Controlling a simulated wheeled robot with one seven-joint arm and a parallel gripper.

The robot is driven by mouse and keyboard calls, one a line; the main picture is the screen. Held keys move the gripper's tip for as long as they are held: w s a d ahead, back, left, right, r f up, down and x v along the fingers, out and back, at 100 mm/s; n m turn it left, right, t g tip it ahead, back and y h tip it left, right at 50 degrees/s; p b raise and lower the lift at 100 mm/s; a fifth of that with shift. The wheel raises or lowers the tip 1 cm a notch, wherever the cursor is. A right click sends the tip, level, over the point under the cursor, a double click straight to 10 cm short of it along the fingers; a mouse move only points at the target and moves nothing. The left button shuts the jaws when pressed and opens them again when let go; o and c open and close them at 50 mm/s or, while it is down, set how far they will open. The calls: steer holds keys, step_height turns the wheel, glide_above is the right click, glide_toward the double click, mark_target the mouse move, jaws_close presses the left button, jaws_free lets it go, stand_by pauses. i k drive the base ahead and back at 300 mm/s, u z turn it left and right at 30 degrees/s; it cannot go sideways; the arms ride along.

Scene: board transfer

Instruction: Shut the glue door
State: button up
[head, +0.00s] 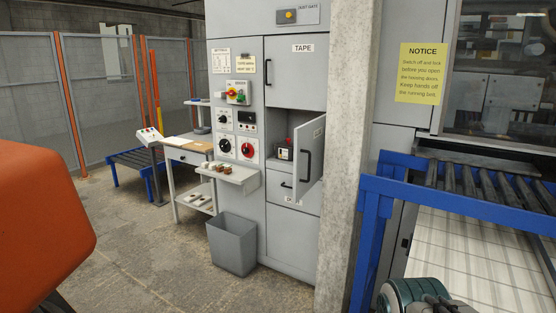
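A grey door (310,160) with a dark bar handle stands swung open to the right on the grey cabinet, below the upper door marked TAPE (294,72). No glue label is readable on it. Behind it is an open compartment holding a small dark item with red on it (284,151). The concrete pillar stands just right of the open door. A teal and grey part of my arm's end (425,299) shows at the bottom edge, far in front and to the right of the door. It is cut off by the frame and no fingertips can be made out.
The concrete pillar (345,120) rises between the cabinet and a blue-framed roller conveyor (455,200). A grey bin (232,245) stands on the floor before the cabinet, under a small shelf (228,176). A drawer (280,186) sits below the compartment. Floor left of the bin is clear.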

mark_target(309, 138)
steer(key=u, duration=0.5)
steer(key=i, duration=0.6)
steer(key=u, duration=0.6)
steer(key=i, duration=0.65)
steer(key=z, duration=0.75)
steer(key=i, duration=0.75)
steer(key=z, duration=0.75)
